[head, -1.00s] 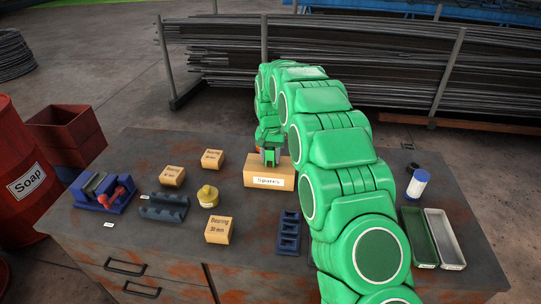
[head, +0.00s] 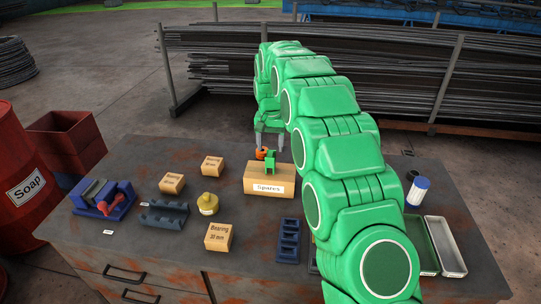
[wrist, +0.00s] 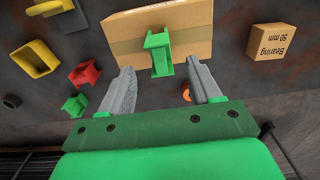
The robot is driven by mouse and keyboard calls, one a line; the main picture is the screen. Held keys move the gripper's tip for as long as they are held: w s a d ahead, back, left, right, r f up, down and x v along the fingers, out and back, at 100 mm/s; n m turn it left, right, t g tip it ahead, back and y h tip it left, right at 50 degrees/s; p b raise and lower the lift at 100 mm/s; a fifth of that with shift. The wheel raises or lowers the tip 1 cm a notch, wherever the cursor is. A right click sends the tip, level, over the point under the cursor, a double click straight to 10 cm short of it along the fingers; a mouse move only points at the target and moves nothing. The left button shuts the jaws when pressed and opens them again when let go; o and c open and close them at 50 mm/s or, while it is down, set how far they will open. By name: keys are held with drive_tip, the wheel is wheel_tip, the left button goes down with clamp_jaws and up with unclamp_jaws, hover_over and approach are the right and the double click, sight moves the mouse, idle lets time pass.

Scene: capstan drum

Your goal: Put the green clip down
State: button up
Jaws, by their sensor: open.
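The green clip (head: 270,162) rests on the cardboard box labelled Spares (head: 257,187). In the wrist view the clip (wrist: 158,50) is an H-shaped piece near the edge of the box top (wrist: 190,25). My gripper (head: 271,143) is open and empty, just above and behind the clip. In the wrist view its two grey fingers (wrist: 160,72) stand wide apart on either side of the clip's near end, without visible contact.
An orange piece (head: 261,154) shows by the box. The wrist view shows yellow (wrist: 35,60), red (wrist: 85,74) and another green piece (wrist: 75,105) on the table. Bearing boxes (head: 218,237), a yellow pot (head: 208,203) and a blue rack (head: 288,240) stand around.

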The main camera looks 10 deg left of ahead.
sight(271, 154)
wheel_tip(271, 154, up, 4)
drive_tip(key=shift+f, duration=0.15)
drive_tip(key=shift+s+d+r, duration=0.1)
drive_tip(key=shift+d+r, duration=0.05)
drive_tip(key=shift+r, duration=0.1)
drive_tip(key=s+d+r, duration=0.4)
drive_tip(key=s+d, duration=0.4)
drive_tip(key=s, duration=0.3)
drive_tip(key=s+d+r, duration=0.5)
drive_tip(key=s+d, duration=0.4)
drive_tip(key=s, duration=0.2)
drive_tip(key=s+d+f, duration=0.2)
drive_tip(key=s+d, duration=0.1)
drive_tip(key=s, duration=0.7)
drive_tip(key=s+d+f+g, duration=0.1)
drive_tip(key=s+d, duration=0.2)
drive_tip(key=s, duration=0.7)
drive_tip(key=s+d+f, duration=0.2)
drive_tip(key=s, duration=0.8)
drive_tip(key=shift+s+d+f+g, duration=0.35)
drive_tip(key=shift+s+d+g, duration=0.05)
